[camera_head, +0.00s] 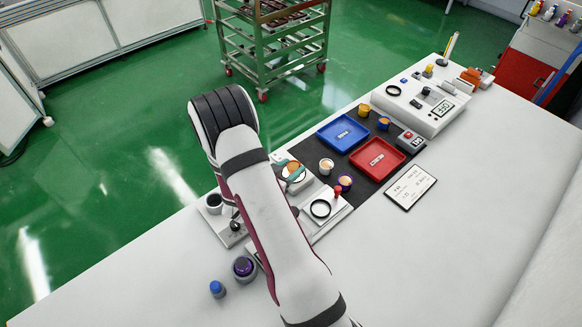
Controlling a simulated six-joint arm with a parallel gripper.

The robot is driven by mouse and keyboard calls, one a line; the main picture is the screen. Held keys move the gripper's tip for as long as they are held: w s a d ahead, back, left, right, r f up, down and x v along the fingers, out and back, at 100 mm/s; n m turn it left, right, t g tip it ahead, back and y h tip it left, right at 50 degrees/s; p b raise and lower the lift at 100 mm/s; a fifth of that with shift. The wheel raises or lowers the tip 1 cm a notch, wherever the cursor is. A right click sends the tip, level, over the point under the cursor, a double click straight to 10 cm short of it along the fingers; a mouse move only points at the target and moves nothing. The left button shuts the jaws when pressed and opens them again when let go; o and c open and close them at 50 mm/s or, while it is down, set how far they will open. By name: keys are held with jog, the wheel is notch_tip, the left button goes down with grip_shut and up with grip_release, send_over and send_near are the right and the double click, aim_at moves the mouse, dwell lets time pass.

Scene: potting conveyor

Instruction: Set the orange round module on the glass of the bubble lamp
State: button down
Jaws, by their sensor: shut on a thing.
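My gripper (289,165) shows only in part, as teal and grey pieces beside my white arm link, which hides the rest. It is shut on the orange round module (295,171), a small orange patch at the fingers. This is over a pale round face on the white fixture, which I take to be the bubble lamp's glass (293,179). Whether module and glass touch cannot be told at this size.
A blue tray (342,133) and a red tray (377,158) lie on a dark mat. A control box (425,102) stands behind.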

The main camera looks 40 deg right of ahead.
jog(key=shift+f, duration=0.1)
jog(key=shift+c, duration=1.8)
grip_release()
